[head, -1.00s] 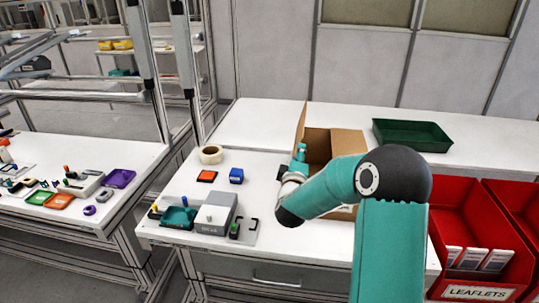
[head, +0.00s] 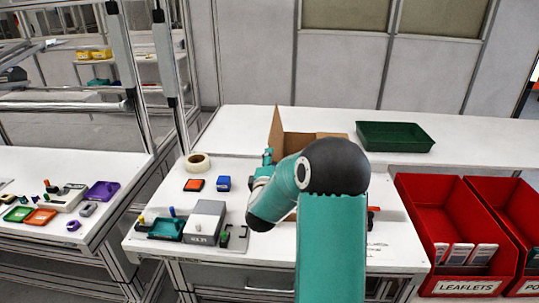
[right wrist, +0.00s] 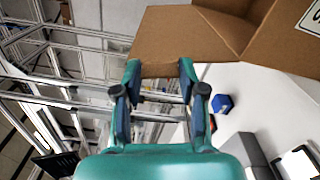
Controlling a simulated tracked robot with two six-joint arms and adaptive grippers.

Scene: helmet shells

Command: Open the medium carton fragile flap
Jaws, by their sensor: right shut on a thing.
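The open brown cardboard carton (head: 300,145) stands on the white bench, partly hidden behind my right arm. One tall flap (head: 277,125) stands up at its left side. In the right wrist view a brown cardboard panel (right wrist: 180,40) fills the top, and a white label with dark print shows at the top right corner. My right gripper (right wrist: 160,72) is shut on the edge of this cardboard flap, with a finger on each side. In the head view the right gripper (head: 267,160) is small, at the carton's left. My left gripper is not in view.
A green tray (head: 395,137) lies behind and right of the carton. A tape roll (head: 198,161), an orange-red block (head: 194,185), a blue block (head: 224,183) and a grey box (head: 206,220) sit left of my arm. Red bins (head: 440,210) stand at the right.

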